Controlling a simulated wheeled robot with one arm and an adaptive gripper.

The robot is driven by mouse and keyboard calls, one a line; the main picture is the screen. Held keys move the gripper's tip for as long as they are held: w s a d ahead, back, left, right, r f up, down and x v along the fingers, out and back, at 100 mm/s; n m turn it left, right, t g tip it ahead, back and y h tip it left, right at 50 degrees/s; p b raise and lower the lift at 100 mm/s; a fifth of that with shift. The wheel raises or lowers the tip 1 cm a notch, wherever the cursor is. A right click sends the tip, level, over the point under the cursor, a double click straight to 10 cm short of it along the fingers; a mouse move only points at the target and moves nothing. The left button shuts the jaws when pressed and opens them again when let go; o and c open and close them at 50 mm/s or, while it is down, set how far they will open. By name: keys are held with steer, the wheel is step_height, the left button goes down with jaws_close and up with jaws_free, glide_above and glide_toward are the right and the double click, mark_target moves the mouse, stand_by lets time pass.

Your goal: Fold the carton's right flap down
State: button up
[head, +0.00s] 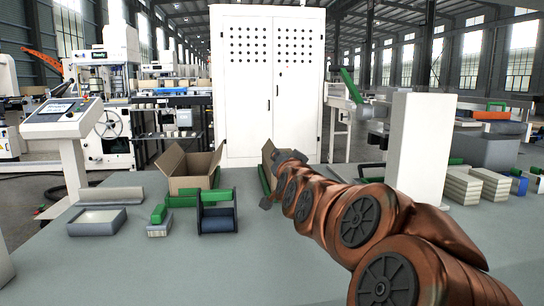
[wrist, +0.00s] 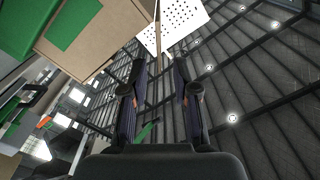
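The open carton (head: 195,183) stands on the grey table left of my arm in the head view, with its left flap (head: 172,158) raised. In the wrist view, brown cardboard (wrist: 98,62) with green patches fills the upper left. A thin brown edge (wrist: 157,38) runs down toward the gap between the fingers of my gripper (wrist: 159,66). The fingers are apart. I cannot tell whether either touches the cardboard.
A blue-black holder (head: 217,218) and a grey tray (head: 97,221) stand left on the table. A white upright box (head: 421,145) and stacked blocks (head: 463,187) stand right. A tall white cabinet (head: 267,60) is behind. The front table area is clear.

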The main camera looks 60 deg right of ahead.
mark_target(270, 153)
steer(key=shift+b+x, duration=0.5)
steer(key=shift+x, duration=3.3)
steer(key=shift+c, duration=0.3)
jaws_close()
